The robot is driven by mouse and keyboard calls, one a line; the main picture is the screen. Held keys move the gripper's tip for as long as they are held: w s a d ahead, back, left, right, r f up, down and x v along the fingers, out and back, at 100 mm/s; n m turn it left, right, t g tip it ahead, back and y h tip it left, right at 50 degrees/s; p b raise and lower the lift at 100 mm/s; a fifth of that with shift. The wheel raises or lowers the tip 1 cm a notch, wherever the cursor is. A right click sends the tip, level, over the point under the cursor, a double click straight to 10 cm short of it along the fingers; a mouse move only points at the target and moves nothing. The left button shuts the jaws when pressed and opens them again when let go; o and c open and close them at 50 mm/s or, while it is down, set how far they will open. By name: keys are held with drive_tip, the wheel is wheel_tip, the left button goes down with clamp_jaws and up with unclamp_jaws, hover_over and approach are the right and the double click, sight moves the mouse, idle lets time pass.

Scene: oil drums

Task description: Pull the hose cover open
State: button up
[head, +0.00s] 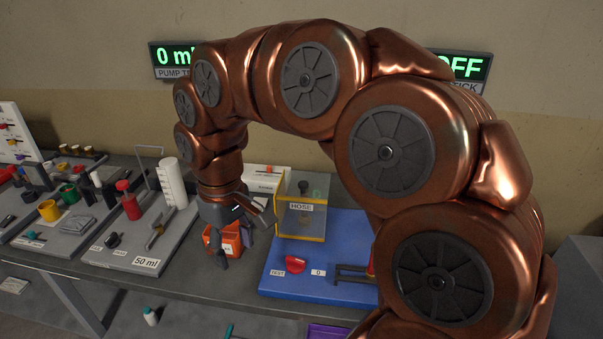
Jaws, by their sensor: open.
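The hose cover (285,220) is a clear box with yellow edging and a HOSE label, standing at the back left of a blue board (330,235). It looks closed, and a dark knob-like part with some green shows dimly through it. My gripper (236,248) is open and points down just left of the cover, apart from it in the picture. An orange block (230,238) shows behind or between its fingers; I cannot tell whether they touch it.
A white cylinder (172,182) and a 50 ml board (145,245) stand to the left. My arm hides much of the blue board's right side. A wall display (175,56) reads 0 ml.

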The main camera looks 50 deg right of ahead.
drive_tip(key=w+d+r+p, duration=0.1)
drive_tip(key=w+d+r, duration=0.2)
drive_tip(key=w+d, duration=0.25)
drive_tip(key=r+m+p, duration=0.2)
drive_tip(key=m+p, duration=0.1)
drive_tip(key=m, duration=0.1)
hover_over(303, 183)
drive_tip(key=shift+w+a+f, duration=0.1)
drive_tip(key=shift+a+f, duration=0.15)
drive_tip(key=shift+a, duration=0.1)
drive_tip(key=shift+d+f, duration=0.2)
drive_tip(key=shift+d, duration=0.2)
drive_tip(key=shift+f+p, duration=1.05)
drive_tip(key=shift+f, duration=2.7)
drive_tip(key=shift+c, duration=0.4)
clamp_jaws()
